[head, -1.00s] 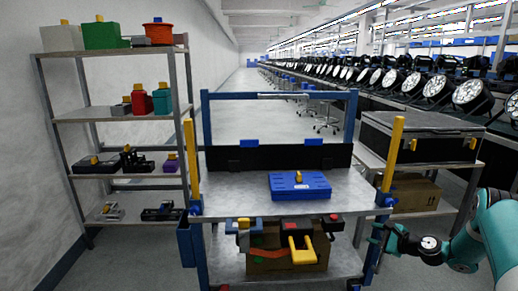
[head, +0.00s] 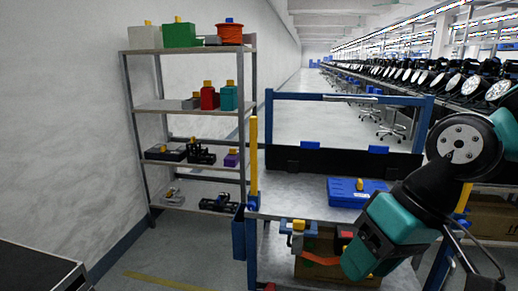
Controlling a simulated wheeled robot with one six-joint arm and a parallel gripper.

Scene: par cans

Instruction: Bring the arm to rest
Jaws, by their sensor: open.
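My teal and black arm reaches in from the right edge in the head view. My gripper (head: 372,250) is at its lower left end, in front of the right part of the workbench (head: 290,195). It is open, with nothing seen held in it; the fingertips are hard to make out against the dark parts. The arm hides the right end of the bench top and part of the shelf below.
A blue case (head: 345,198) lies on the bench. A yellow post (head: 254,160) stands at its left corner. A cardboard box (head: 325,268) is on the lower shelf. A loaded rack (head: 160,106) stands left. A dark case (head: 40,268) is at lower left. Floor between shows free.

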